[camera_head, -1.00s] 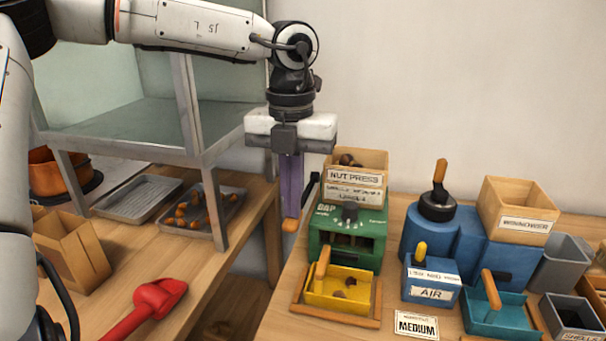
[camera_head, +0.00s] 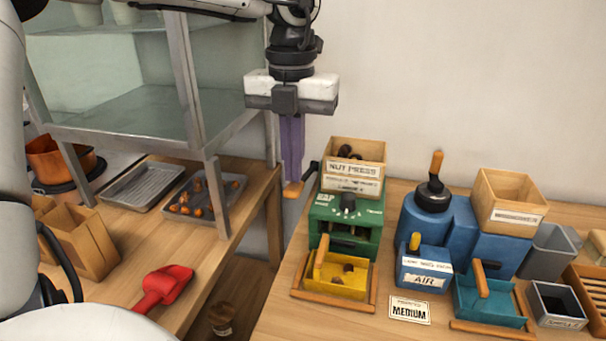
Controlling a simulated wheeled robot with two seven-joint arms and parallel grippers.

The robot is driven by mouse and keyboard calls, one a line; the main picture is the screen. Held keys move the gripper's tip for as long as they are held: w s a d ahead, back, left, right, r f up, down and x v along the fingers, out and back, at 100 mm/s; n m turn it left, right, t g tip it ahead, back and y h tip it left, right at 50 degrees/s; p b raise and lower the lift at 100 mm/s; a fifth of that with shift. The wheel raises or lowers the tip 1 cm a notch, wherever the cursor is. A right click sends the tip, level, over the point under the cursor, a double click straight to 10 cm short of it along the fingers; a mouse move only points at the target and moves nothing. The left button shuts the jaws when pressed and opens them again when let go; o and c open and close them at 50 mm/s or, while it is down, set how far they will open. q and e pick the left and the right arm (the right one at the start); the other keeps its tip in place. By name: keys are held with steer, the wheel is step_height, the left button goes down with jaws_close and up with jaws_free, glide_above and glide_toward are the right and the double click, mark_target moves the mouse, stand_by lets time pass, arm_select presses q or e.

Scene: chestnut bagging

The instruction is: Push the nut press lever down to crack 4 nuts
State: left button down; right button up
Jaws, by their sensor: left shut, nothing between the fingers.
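The nut press (camera_head: 340,225) is a green box with a dark knob on its front. A wooden hopper (camera_head: 355,165) labelled NUT PRESS sits on top with dark nuts in it. A yellow tray (camera_head: 338,279) in front holds a few brown pieces. The lever is a dark arm at the press's left side, with an orange-brown handle (camera_head: 292,190). My left gripper (camera_head: 292,180) points down with its purple fingers shut, right at the lever handle. I cannot tell whether they touch. My right gripper is not in view.
Right of the press stand a blue winnower (camera_head: 425,225), an AIR box (camera_head: 424,271), a teal tray (camera_head: 490,300) and a grey bin (camera_head: 553,248). A MEDIUM card (camera_head: 410,310) lies in front. On the left table are a red scoop (camera_head: 165,287) and a tray of chestnuts (camera_head: 238,188).

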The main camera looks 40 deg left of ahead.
mark_target(293, 186)
arm_select(q)
steer(key=shift+f+b, duration=0.9)
steer(key=shift+f, duration=0.2)
steer(key=shift+s+f+b, duration=0.1)
steer(key=shift+f+b, duration=0.9)
steer(key=shift+f, duration=0.1)
